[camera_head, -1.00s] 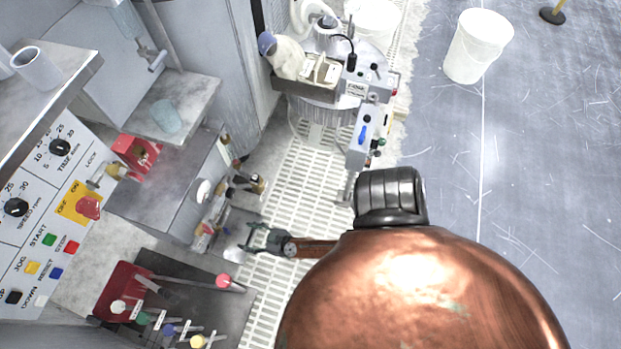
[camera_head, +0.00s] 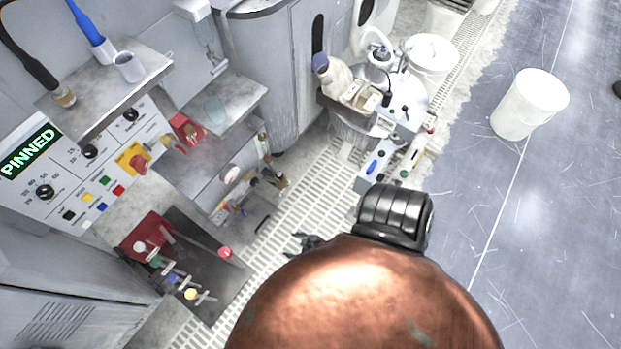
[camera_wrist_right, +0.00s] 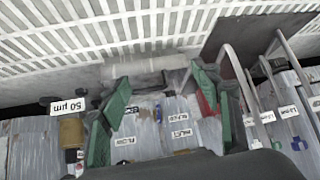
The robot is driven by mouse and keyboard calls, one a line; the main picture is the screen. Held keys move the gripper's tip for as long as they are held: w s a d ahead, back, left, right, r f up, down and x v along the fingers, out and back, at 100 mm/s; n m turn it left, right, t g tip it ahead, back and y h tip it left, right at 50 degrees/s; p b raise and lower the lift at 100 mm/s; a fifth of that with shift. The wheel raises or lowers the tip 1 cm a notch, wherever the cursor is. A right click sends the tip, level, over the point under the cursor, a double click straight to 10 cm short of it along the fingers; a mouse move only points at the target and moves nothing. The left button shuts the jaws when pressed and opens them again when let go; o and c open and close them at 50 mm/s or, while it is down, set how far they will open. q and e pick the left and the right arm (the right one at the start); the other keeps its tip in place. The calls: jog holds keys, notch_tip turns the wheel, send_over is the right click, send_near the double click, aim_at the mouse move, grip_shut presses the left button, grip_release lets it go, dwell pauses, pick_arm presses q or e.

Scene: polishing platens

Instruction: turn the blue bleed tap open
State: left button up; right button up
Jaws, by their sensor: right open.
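A row of small taps with coloured knobs and pale tags stands by a red block (camera_head: 146,233) at lower left in the head view. The blue-knobbed tap (camera_head: 172,278) sits between a green one (camera_head: 155,261) and a yellow one (camera_head: 190,294). A red knob (camera_head: 225,252) stands to their right. My right gripper (camera_head: 303,242) is right of the taps, over the grating, largely hidden behind my copper-coloured arm. In the right wrist view its green fingers (camera_wrist_right: 165,95) are apart with nothing gripped between them. My left gripper is not in view.
Tagged containers, one reading 50 µm (camera_wrist_right: 70,106), fill the lower wrist view. A control panel (camera_head: 70,190) and shelves stand left. A white bucket (camera_head: 530,104) stands on open floor.

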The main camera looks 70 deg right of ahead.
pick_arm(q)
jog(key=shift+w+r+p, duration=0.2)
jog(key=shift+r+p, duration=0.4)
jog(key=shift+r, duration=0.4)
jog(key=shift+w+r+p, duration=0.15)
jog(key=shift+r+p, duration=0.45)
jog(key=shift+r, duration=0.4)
pick_arm(e)
jog(key=shift+g, duration=0.7)
jog(key=shift+s+a, duration=0.15)
jog(key=shift+s, duration=2.8)
jog(key=shift+f, duration=0.1)
